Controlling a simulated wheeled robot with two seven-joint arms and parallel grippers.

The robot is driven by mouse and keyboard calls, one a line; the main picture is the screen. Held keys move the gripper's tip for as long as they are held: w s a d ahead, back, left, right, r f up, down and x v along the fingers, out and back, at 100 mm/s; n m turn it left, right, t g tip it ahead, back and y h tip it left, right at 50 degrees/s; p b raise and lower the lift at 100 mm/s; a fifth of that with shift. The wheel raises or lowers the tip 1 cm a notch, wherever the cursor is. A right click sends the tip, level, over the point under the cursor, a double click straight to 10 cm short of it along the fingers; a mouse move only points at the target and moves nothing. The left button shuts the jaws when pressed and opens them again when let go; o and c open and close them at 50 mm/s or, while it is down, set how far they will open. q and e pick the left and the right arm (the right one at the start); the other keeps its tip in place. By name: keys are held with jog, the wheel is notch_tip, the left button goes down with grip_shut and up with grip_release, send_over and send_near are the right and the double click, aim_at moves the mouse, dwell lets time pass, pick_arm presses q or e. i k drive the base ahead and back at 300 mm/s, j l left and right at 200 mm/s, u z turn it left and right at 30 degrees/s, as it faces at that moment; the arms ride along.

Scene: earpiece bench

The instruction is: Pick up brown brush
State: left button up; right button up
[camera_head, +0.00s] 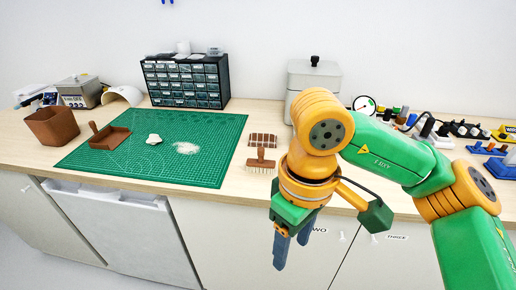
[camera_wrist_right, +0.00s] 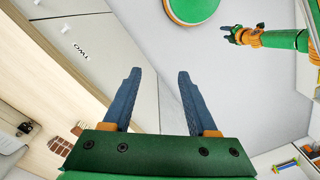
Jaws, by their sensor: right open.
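The brown brush (camera_head: 261,161) lies on the wooden bench near its front edge, to the right of the green mat. It has a brown handle and block with pale bristles toward the edge. My right gripper (camera_head: 292,255) is open and empty, pointing down in front of the cabinet doors, lower than the brush in the picture and slightly right of it. In the right wrist view, its two blue fingers (camera_wrist_right: 160,74) are apart with nothing between them. My left gripper (camera_wrist_right: 232,35) appears small at the upper right there; its jaw state is unclear.
A brown tiled piece (camera_head: 262,140) lies just behind the brush. The green mat (camera_head: 212,124) bears a brown dustpan (camera_head: 108,138) and a pale pile (camera_head: 186,148). A brown bin (camera_head: 53,126) stands left; a grey canister (camera_head: 314,76) stands behind my right arm.

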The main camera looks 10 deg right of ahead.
aim_at(260, 164)
jog(key=i, duration=1.1)
